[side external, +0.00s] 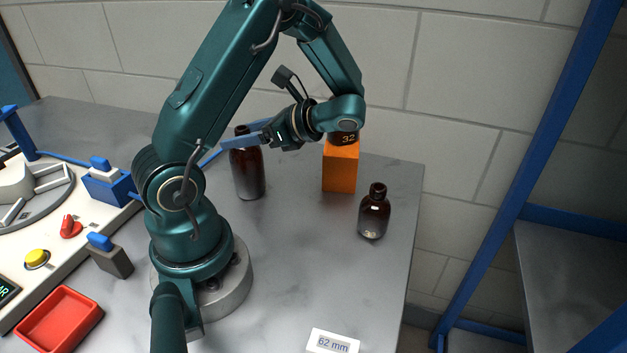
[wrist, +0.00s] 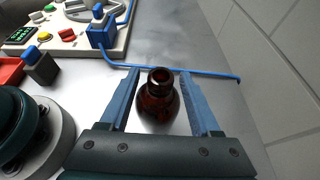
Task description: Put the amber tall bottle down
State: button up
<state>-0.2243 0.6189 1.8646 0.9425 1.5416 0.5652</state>
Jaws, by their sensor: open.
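The amber tall bottle (side external: 248,172) stands upright on the grey table behind my arm's base in the side view. In the wrist view, the amber tall bottle (wrist: 157,104) shows its open neck between my gripper's two blue fingers, with a visible gap on each side. My gripper (side external: 238,140) is open around the upper part of the bottle. In the wrist view, the open fingers of my gripper (wrist: 160,72) reach past the bottle. A shorter amber bottle (side external: 373,213) stands upright to the right, near the table's right edge.
An orange block (side external: 341,167) stands between the two bottles, towards the wall. A white label (side external: 332,342) reading 62 mm lies at the front. A control panel (side external: 62,232), red tray (side external: 58,318) and blue tube (wrist: 180,71) are nearby. The table's middle is clear.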

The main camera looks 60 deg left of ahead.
jog(key=v, duration=1.2)
jog(key=s+d+n+t+h, duration=0.2)
jog(key=d+n+t+h, duration=0.2)
jog(key=d+t, duration=0.3)
jog(key=s+d+n+t+h, duration=0.2)
jog(key=d+n+t+h, duration=0.3)
jog(key=d+t+h, duration=0.1)
jog(key=shift+s+d+r+n+t, duration=0.3)
jog(key=shift+d+t, duration=0.25)
jog(key=shift+t, duration=0.25)
